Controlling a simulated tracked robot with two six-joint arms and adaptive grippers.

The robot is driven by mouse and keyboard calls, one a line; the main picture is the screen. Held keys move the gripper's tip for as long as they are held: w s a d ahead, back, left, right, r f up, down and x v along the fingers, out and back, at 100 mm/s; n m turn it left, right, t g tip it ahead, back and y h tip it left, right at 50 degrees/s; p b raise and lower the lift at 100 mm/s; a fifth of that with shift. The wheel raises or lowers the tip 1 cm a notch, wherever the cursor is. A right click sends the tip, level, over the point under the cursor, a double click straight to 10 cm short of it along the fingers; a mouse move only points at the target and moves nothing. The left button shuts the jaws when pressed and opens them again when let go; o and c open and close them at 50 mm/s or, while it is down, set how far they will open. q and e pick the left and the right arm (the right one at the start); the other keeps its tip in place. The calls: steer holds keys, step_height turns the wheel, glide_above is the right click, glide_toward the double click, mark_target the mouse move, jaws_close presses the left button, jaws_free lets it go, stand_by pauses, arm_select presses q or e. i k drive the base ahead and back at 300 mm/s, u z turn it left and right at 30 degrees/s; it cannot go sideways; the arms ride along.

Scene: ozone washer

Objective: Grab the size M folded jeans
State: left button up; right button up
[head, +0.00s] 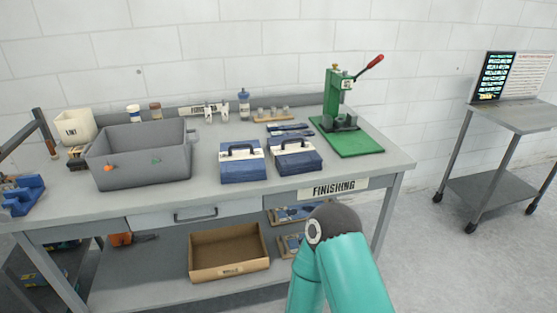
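Two blue blocky items with pale tops and dark handle-like loops sit side by side at the front middle of the workbench: a left one (243,172) and a right one (297,163). They could be folded jeans, but I cannot tell for sure, and no size mark is readable. A small dark blue flat stack (288,130) lies behind the right one. Neither of my grippers is in view; only a teal link of my arm with a dark joint shows at the bottom middle.
The workbench (350,176) holds a grey bin (140,172) at left and a green press (342,120) with a red-tipped lever at right. A cardboard box (228,270) sits on the lower shelf. A grey cart (515,117) stands at far right, with clear floor between.

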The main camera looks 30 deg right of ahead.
mark_target(241, 161)
steer(key=z, duration=0.25)
steer(key=i, duration=1)
steer(key=u, duration=0.05)
